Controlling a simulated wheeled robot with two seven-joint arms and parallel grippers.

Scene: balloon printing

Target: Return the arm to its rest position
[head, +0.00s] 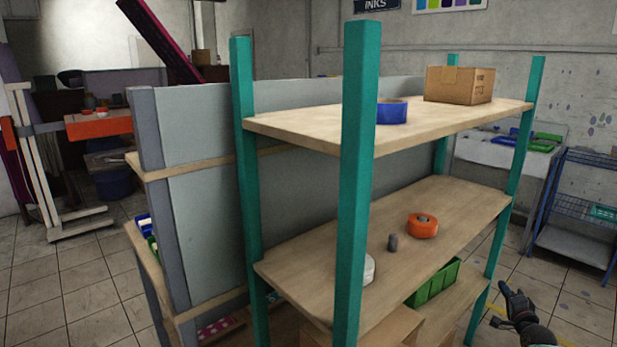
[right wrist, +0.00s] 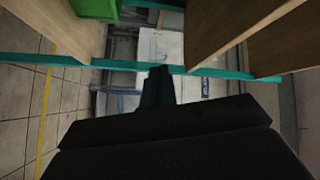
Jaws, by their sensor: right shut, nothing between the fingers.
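My right gripper (head: 508,292) is at the lower right of the head view, beside the right front of the shelf unit and apart from it. Its fingers are together and hold nothing. In the right wrist view the closed dark fingers (right wrist: 158,88) point toward the shelf's teal frame, with the dark gripper body filling the bottom. My left gripper is not in the head view.
A shelf unit with teal posts (head: 361,190) stands close in front. Its shelves hold blue tape (head: 392,112), a cardboard box (head: 459,85), orange tape (head: 422,226) and a green bin (head: 433,284). A blue rack (head: 583,210) stands at right; floor between is clear.

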